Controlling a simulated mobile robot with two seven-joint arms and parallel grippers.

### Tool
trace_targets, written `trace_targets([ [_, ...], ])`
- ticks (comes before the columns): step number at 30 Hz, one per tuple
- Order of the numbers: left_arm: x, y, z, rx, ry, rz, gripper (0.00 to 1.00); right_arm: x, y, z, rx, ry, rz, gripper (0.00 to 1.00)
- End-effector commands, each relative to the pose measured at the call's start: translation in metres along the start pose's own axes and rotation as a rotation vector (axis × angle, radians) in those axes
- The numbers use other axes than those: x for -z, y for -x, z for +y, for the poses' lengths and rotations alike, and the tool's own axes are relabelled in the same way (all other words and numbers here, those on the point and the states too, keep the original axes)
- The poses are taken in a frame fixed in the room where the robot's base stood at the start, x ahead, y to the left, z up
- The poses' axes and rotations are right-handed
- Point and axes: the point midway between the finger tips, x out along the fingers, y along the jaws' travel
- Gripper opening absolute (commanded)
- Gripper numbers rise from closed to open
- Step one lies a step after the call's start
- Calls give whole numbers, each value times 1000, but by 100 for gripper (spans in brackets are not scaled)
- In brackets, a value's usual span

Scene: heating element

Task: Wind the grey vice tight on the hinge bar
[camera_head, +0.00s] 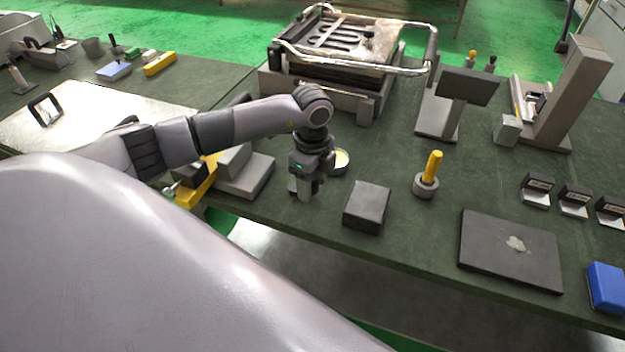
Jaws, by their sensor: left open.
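A grey stepped block that looks like the vice (254,177) sits at the bench's front edge, left of the middle. A yellow bar-like piece (192,197) lies against its left side, with a small metal knob (171,189) at its outer end. Which piece is the hinge bar I cannot tell, and my arm partly covers this area. My left gripper (305,193) points down, open and empty, to the right of the grey block and apart from it. My right gripper is out of view.
A dark block (367,206) stands right of the gripper. A yellow-handled tool in a round holder (427,178), a dark plate (511,249) and a blue block (606,286) lie farther right. A large metal frame (350,50) stands behind. Bare bench lies between them.

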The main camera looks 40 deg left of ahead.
Motion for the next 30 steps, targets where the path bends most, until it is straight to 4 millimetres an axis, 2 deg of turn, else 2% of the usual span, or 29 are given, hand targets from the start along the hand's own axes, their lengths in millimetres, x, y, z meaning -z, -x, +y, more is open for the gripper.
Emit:
trace_targets([
  [2,0,0,0,0,0,0,52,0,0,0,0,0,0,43],
  [3,0,0,0,0,0,1,48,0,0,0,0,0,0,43],
  [7,0,0,0,0,0,1,6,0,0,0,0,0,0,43],
  [8,0,0,0,0,0,1,0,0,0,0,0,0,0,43],
  [20,1,1,2,1,-56,1,0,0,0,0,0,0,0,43],
  [30,1,1,12,3,-299,1,0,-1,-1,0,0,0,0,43],
])
